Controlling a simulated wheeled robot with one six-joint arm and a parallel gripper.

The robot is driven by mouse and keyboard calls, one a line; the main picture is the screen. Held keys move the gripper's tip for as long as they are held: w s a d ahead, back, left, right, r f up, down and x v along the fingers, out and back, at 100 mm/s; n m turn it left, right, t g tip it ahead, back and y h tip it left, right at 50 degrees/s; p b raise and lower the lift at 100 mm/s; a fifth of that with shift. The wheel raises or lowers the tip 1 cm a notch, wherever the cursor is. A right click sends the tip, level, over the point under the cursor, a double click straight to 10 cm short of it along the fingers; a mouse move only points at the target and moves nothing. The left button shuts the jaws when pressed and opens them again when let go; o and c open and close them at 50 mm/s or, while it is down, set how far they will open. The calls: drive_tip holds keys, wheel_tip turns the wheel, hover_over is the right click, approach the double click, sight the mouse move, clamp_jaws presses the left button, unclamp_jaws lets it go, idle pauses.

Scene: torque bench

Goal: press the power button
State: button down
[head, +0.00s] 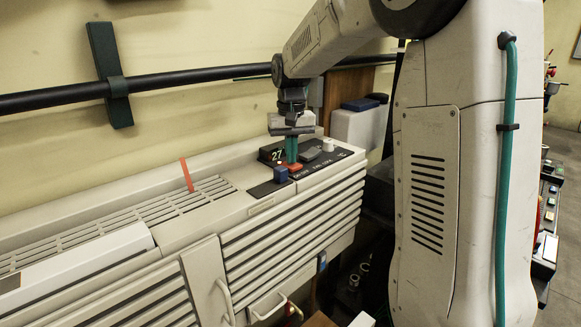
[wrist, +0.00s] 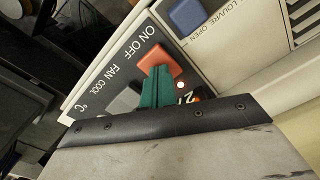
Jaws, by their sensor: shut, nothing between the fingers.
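The power button, a square orange-red button (head: 297,168) marked ON OFF, sits on the dark control panel of the wall unit. It also shows in the wrist view (wrist: 161,56), upper middle, partly covered by my fingertips. My gripper (head: 291,160) is shut and empty, its green fingers pointing down at the button. In the wrist view the green fingertips (wrist: 154,76) overlap the button's near edge. I cannot tell whether they touch it or hover just above.
A blue button (head: 281,174) marked LOUVRE OPEN in the wrist view (wrist: 187,15) is beside the red one. A grey switch (head: 310,154) and a white knob (head: 328,144) are also on the panel. A lit display (head: 277,155) is behind. An orange strip (head: 187,174) rises from the grille.

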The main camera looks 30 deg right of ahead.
drive_tip(key=shift+f, duration=0.35)
drive_tip(key=shift+r, duration=3.5)
drive_tip(key=shift+f, duration=0.2)
drive_tip(key=shift+g, duration=0.3)
drive_tip(key=s+f, duration=0.1)
drive_tip(key=s, duration=0.1)
drive_tip(key=s+a+f, duration=0.1)
drive_tip(key=shift+s+a+f, duration=0.1)
drive_tip(key=shift+s+f, duration=0.2)
drive_tip(key=shift+s, duration=0.1)
drive_tip(key=s+a+f+n, duration=0.1)
drive_tip(key=s+a, duration=0.2)
drive_tip(key=s, duration=0.6)
drive_tip(key=s+a+f+n+t, duration=0.1)
drive_tip(key=s+a, duration=0.3)
drive_tip(key=s, duration=0.6)
drive_tip(key=s+a+f+n+t, duration=0.1)
drive_tip(key=s+a, duration=0.3)
drive_tip(key=s, duration=0.5)
drive_tip(key=shift+s+f+n, duration=0.35)
drive_tip(key=shift+f+n, duration=0.05)
